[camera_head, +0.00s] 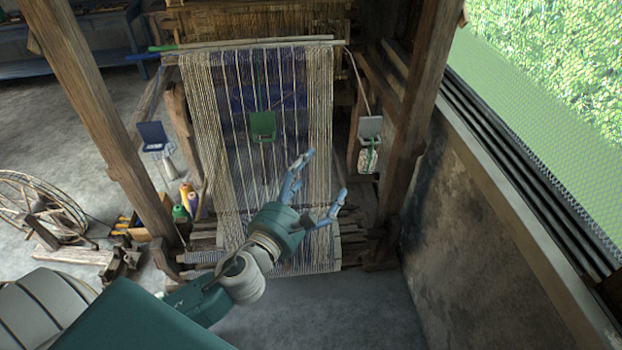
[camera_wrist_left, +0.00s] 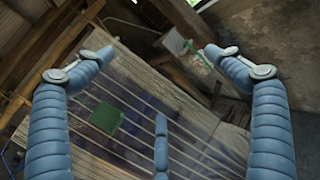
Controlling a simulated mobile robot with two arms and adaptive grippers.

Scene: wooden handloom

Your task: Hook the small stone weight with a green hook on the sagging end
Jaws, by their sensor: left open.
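My left gripper (camera_head: 322,177) is open and empty in front of the lower right of the warp; its spread blue fingers also show in the left wrist view (camera_wrist_left: 158,56). A pale stone-like weight with green on it (camera_head: 368,158) hangs below a grey plate (camera_head: 370,127) at the loom's right side, up and right of my fingertips and apart from them. In the left wrist view a green piece (camera_wrist_left: 197,56) shows there, beyond the fingers. A cord (camera_head: 357,78) runs down to that plate from the right end of the top rod (camera_head: 250,44). The right gripper is not in view.
A green plate (camera_head: 263,126) hangs before the middle of the warp, and a blue plate (camera_head: 152,136) hangs at the left. Wooden posts (camera_head: 418,110) stand on both sides. Yarn cones (camera_head: 187,197) sit in a box at lower left. A wall (camera_head: 470,220) bounds the right.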

